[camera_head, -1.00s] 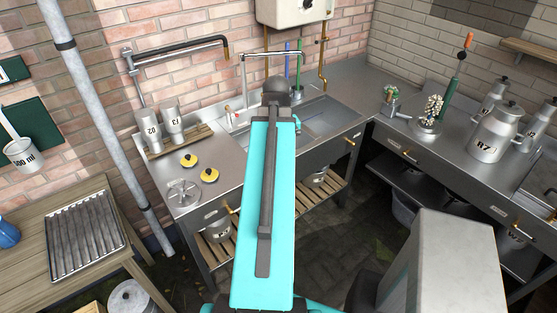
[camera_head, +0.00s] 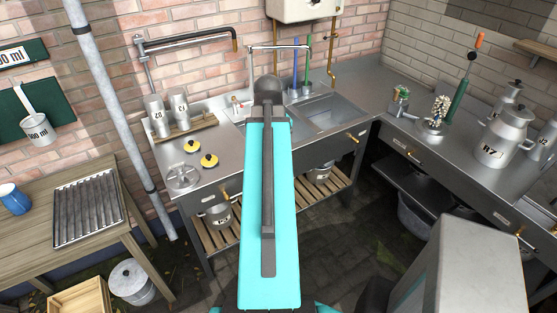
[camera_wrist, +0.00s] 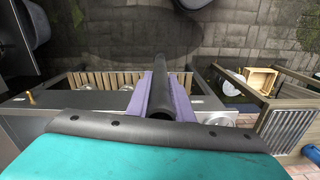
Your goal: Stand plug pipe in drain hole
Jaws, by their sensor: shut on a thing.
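In the wrist view, my gripper (camera_wrist: 161,98) has two purple fingers closed on either side of a dark grey round pipe (camera_wrist: 160,84), apparently the plug pipe. The pipe's rounded near end shows between the fingers, and its far end extends away over the floor side. I cannot see a drain hole in either view.
A tap (camera_head: 281,47) arches over the sink. A vertical pole (camera_head: 112,113) and a wooden table (camera_head: 136,217) are further left.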

